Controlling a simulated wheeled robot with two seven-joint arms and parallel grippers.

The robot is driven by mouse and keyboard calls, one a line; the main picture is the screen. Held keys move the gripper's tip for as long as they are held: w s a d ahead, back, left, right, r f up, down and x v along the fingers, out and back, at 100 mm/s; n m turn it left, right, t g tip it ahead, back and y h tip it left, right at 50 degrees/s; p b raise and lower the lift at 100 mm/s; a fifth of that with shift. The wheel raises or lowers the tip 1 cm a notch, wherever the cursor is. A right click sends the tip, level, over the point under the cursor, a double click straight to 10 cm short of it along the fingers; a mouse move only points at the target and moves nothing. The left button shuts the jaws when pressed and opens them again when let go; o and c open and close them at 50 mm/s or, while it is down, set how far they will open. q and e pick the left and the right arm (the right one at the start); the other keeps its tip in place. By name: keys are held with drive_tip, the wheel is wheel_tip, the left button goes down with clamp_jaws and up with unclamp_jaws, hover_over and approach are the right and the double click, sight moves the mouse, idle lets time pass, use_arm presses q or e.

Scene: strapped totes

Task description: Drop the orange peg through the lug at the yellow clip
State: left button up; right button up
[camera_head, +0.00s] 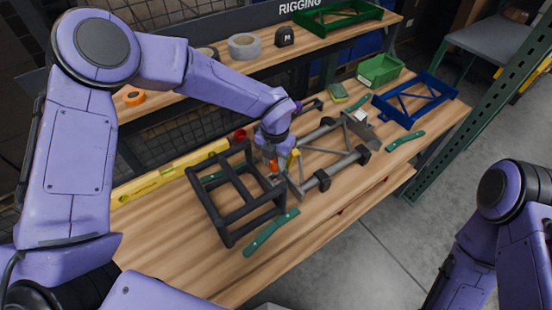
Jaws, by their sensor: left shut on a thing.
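My left gripper (271,153) reaches down from above over the bench and is shut on the orange peg (273,166), of which only a small part shows. The yellow clip (293,159) is just right of the gripper, at the near left end of a grey tube frame (318,175). The lug at the clip is too small and too covered by the gripper to make out. I cannot tell whether the peg touches it. My right arm shows at the right edge, but its gripper is out of view.
A black tote frame (238,213) stands close left of the gripper. Green straps (270,232) and (405,141) lie on the wooden bench (330,225). A yellow level (170,172) lies behind. A blue frame (415,100) and green bin (380,70) stand at the right.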

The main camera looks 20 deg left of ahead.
sight(275, 173)
use_arm(q)
drive_tip(key=shift+f+b, duration=1.55)
drive_tip(key=shift+f, duration=0.9)
drive_tip(key=o, duration=1.2)
drive_tip(key=shift+c, duration=0.2)
drive_tip(key=shift+s+a, duration=0.1)
drive_tip(key=shift+a, duration=0.05)
wheel_tip(275, 173, up, 10)
drive_tip(key=shift+a+b, duration=0.1)
drive_tip(key=shift+b, duration=0.8)
drive_tip(key=shift+r, duration=0.35)
